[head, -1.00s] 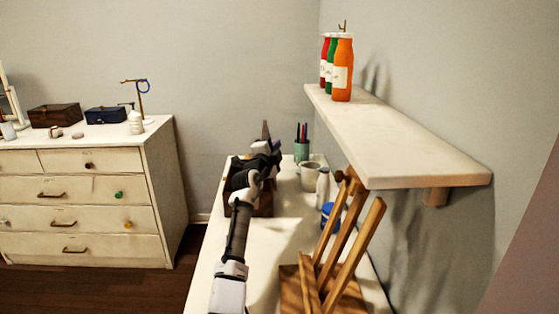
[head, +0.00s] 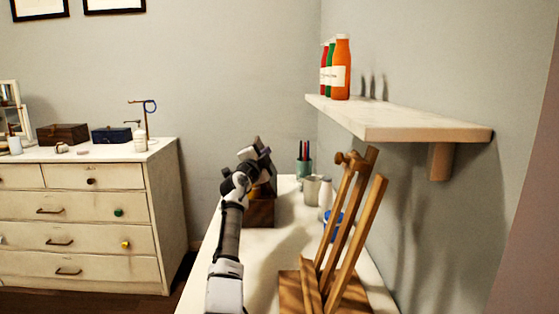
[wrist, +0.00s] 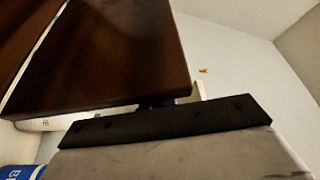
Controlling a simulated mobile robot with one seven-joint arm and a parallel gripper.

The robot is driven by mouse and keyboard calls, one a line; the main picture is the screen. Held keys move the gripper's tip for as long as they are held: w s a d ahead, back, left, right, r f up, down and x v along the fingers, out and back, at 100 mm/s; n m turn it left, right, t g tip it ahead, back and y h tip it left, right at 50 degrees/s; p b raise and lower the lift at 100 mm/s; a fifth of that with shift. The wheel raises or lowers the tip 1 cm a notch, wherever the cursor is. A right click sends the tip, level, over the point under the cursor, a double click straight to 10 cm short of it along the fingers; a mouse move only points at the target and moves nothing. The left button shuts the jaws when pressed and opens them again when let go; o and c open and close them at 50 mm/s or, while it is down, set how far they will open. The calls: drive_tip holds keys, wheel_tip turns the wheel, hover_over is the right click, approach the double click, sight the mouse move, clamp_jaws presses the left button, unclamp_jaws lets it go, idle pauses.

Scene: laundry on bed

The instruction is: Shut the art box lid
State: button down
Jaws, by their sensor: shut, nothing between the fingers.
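The art box (head: 261,210) is a brown wooden box on the white table, in the middle of the head view. My arm and gripper cover much of it. Its lid appears raised, with a dark edge showing above my gripper; its exact angle is hard to tell. My gripper (head: 264,168) is at the box, shut and empty. In the wrist view a dark brown wooden panel (wrist: 110,55), apparently the lid, fills the upper left, close in front of the gripper. I cannot tell whether they touch.
A green pen cup (head: 304,167), a grey mug (head: 311,188) and a white bottle (head: 325,193) stand right of the box. A wooden easel (head: 343,240) is nearer. A shelf (head: 400,122) with bottles overhangs the right. A dresser (head: 85,215) stands left.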

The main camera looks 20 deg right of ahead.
drive_tip(key=shift+w+a+f+b, duration=0.15)
drive_tip(key=shift+a+b, duration=0.15)
drive_tip(key=shift+a, duration=0.2)
drive_tip(key=shift+w+a+f+b, duration=0.15)
drive_tip(key=shift+a+f+b, duration=0.1)
drive_tip(key=shift+a, duration=0.2)
drive_tip(key=shift+w+a+f+b, duration=0.15)
drive_tip(key=shift+a+b, duration=0.15)
drive_tip(key=shift+a, duration=0.2)
drive_tip(key=shift+r, duration=0.15)
